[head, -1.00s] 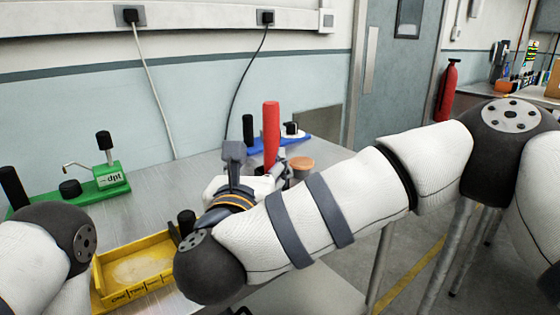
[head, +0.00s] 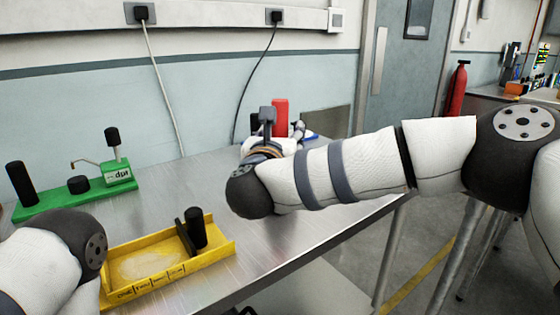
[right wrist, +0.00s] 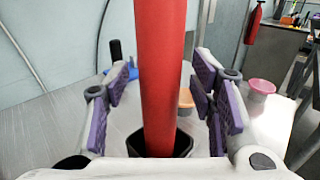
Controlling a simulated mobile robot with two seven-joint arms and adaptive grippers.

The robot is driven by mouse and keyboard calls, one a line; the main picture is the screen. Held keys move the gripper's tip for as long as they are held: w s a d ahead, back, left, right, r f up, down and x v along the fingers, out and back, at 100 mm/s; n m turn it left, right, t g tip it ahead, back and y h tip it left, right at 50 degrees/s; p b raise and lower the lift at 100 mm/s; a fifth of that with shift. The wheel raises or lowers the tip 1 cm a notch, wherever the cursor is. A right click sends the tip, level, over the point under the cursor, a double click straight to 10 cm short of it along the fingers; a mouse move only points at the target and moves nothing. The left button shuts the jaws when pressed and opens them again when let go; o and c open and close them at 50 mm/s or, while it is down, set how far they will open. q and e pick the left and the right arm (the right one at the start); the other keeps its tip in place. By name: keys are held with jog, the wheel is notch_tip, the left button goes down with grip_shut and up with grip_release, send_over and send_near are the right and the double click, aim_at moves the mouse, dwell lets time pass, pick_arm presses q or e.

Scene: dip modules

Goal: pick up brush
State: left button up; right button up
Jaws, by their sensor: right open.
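A thick red upright handle (head: 281,112) stands at the back of the metal bench, partly hidden by my right wrist in the head view. It may be the brush, but no bristles show. In the right wrist view the red handle (right wrist: 160,70) rises from a black, cup-like base (right wrist: 182,145). My right gripper (right wrist: 158,85) is open, with its purple-padded fingers on either side of the handle and visible gaps to it. In the head view its fingers are largely hidden behind my wrist. My left gripper is out of view; only part of my left arm shows.
A yellow tray (head: 218,253) holding a black-handled piece (head: 196,228) is at the front. A green "dpt" module (head: 62,207) stands left. A blue module (head: 312,138) is behind my right wrist. Pink (right wrist: 262,86) and orange (right wrist: 186,98) bowls are beyond the gripper. The bench's middle is bare.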

grip_shut()
